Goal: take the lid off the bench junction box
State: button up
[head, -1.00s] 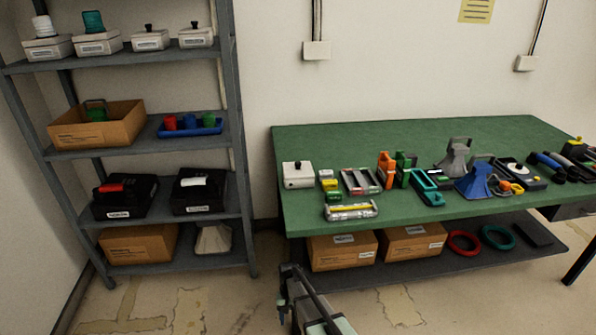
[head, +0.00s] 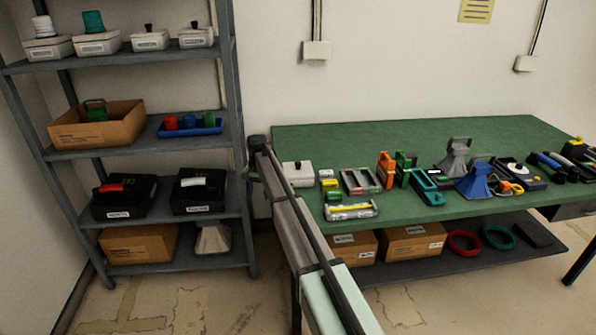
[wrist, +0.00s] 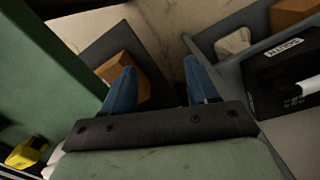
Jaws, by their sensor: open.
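The bench junction box (head: 296,178) is a small white box with its lid on and a black knob (head: 297,166) on top. It stands at the near left end of the green bench, partly covered by my arm in the head view. My gripper's two blue fingers (wrist: 160,68) are spread apart in the wrist view with nothing between them. In the head view the end of my arm (head: 258,148) is raised just left of the box and the bench end; its fingers cannot be made out there. I cannot pick out the box in the wrist view.
The green bench (head: 400,140) holds several items right of the box, the nearest being small yellow and green blocks (head: 330,184). A metal rack (head: 150,142) with boxes and cases stands close on the left. Cardboard boxes (head: 412,243) lie on the bench's lower shelf.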

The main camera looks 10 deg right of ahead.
jog(key=w+d+r+m, duration=0.1)
jog(key=w+d+r, duration=0.25)
jog(key=r, duration=0.25)
jog(key=w+d+r+m, duration=0.2)
jog(key=d+r, duration=0.3)
jog(key=r, duration=0.1)
notch_tip(320, 180, up, 10)
jog(key=m, duration=0.2)
send_over(298, 163)
jog(key=shift+h, duration=0.3)
jog(key=f, duration=0.8)
jog(key=shift+s+d+f, duration=0.15)
jog(key=shift+d, duration=0.1)
jog(key=shift+w+a+f, duration=0.15)
jog(key=shift+f, duration=1.25)
jog(key=shift+w+a+f, duration=0.1)
jog(key=shift+w+f, duration=0.05)
jog(key=shift+f, duration=1.2)
grip_shut()
